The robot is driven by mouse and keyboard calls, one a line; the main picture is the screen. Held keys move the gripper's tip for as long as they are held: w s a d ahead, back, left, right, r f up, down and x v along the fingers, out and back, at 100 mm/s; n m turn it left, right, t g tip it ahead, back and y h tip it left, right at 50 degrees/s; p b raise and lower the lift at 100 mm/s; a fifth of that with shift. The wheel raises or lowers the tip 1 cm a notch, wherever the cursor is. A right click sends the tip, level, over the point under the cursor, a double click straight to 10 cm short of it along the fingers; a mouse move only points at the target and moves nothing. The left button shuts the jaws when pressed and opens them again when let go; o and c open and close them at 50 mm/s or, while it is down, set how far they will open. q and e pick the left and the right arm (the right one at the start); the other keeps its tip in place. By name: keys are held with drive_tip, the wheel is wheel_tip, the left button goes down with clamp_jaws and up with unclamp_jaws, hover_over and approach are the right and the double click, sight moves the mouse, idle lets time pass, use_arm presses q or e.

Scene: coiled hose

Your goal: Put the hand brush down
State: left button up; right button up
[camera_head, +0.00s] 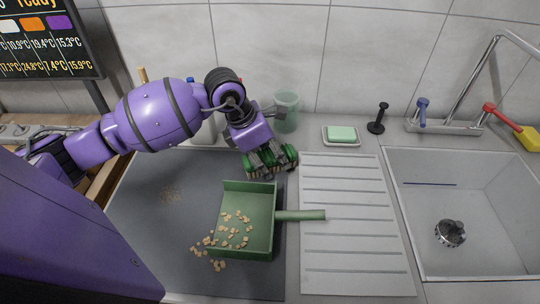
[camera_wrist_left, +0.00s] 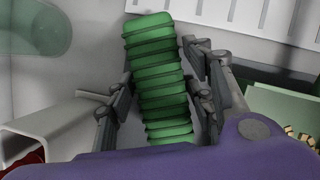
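The hand brush (camera_head: 287,155) shows as a green, ribbed piece at my left gripper, above the counter behind the dustpan. In the left wrist view the green ribbed brush (camera_wrist_left: 160,75) lies lengthwise between the two dark fingers. My right gripper is not in view.
A green dustpan (camera_head: 262,235) holding crumbs lies on the dark mat (camera_head: 150,245), with crumbs around its open edge. A ribbed drainboard (camera_head: 350,230) and sink (camera_head: 470,190) are at right. A green cup (camera_head: 287,110) and soap dish (camera_head: 341,142) stand behind.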

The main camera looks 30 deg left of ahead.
use_arm(q)
drive_tip(key=shift+r, duration=0.4)
drive_tip(key=v, duration=1.1)
drive_tip(key=shift+s+a+r, duration=0.1)
drive_tip(key=shift+r, duration=0.15)
